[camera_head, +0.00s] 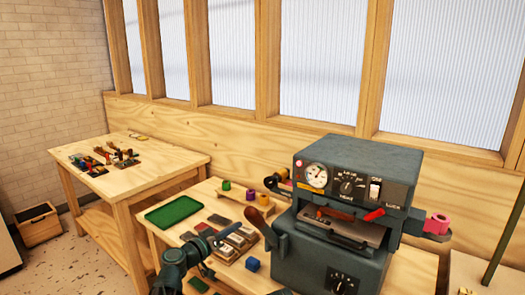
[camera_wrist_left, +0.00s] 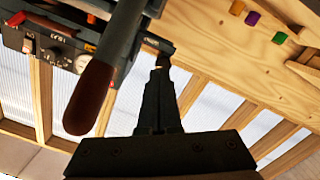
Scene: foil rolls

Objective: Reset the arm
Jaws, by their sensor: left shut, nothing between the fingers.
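My left arm enters from the bottom of the head view, and its dark gripper (camera_head: 228,233) hangs over the near table, left of the machine. In the left wrist view the two fingers of the gripper (camera_wrist_left: 160,72) lie together with nothing between them. The grey-green foil machine (camera_head: 335,210) with a gauge, knob and switch stands right of the gripper. Its lever with a brown handle (camera_head: 258,222) is close to the gripper; the handle looms large in the wrist view (camera_wrist_left: 90,98). My right gripper is not in view.
A green tray (camera_head: 173,212) and several small blocks lie on the near table, with a blue cube (camera_head: 252,264) by the machine. Small coloured rolls (camera_head: 250,194) stand behind. A pink roll (camera_head: 437,224) sits at the machine's right. Another wooden table (camera_head: 135,178) holds tools at the left.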

